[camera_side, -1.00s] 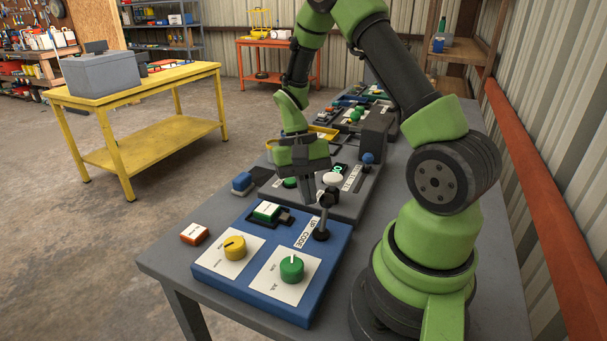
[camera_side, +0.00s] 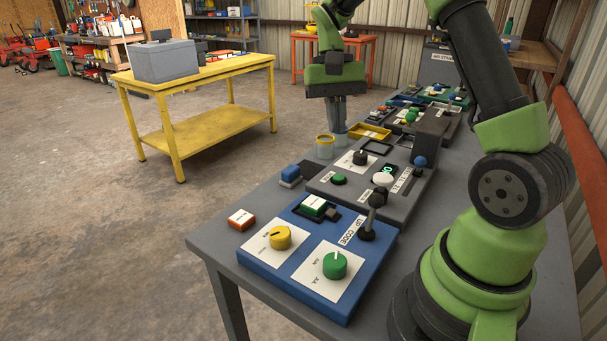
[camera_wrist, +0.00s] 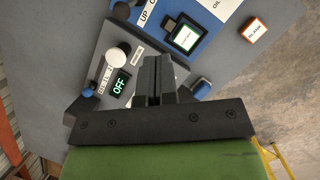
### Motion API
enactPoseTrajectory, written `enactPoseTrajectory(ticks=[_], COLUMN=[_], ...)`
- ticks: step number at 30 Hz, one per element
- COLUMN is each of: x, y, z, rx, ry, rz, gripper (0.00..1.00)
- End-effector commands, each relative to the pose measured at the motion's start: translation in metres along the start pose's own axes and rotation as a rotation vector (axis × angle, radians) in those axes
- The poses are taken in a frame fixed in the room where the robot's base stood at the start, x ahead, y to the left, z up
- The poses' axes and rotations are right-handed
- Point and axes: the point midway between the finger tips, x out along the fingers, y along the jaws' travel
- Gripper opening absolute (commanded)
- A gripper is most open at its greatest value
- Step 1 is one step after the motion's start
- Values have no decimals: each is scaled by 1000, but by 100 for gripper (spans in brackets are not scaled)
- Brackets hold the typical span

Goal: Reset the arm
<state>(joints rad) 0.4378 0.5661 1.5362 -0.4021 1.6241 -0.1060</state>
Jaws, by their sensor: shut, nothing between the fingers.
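My gripper (camera_side: 338,126) points down with its fingers closed together and nothing between them. In the side view it is above the far left part of the bench, beyond the grey panel (camera_side: 322,188). In the wrist view its closed fingers (camera_wrist: 158,66) cover part of the grey panel, whose small display (camera_wrist: 121,83) reads OFF. The panel also carries a black knob (camera_side: 360,157), a green button (camera_side: 339,180) and a white round button (camera_side: 382,180). A blue panel (camera_side: 267,254) with a yellow knob (camera_side: 280,238) and a green knob (camera_side: 335,265) is nearer.
A black lever (camera_side: 369,221) stands up from the blue panel. A blue block (camera_side: 290,173) and an orange block (camera_side: 241,219) sit along the bench's left edge. A yellow tray (camera_side: 370,132) and more panels lie farther back. A yellow table (camera_side: 235,75) stands to the left.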

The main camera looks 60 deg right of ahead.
Motion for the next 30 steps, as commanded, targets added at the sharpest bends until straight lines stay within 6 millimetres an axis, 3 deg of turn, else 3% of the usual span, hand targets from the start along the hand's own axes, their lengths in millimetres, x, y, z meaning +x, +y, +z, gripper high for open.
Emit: enactPoseTrajectory(ticks=[3, 9, 18, 24, 30], x=[-23, -46, -43, -33, -30], y=[-10, -17, -4, 5, 7], z=[34, 100, 182, 206, 210], rx=[-87, -251, -462, -537, -550], ry=[117, 332, 620, 725, 747], rz=[-45, -152, -357, -455, -477], gripper=[0, 0, 0, 0, 0])
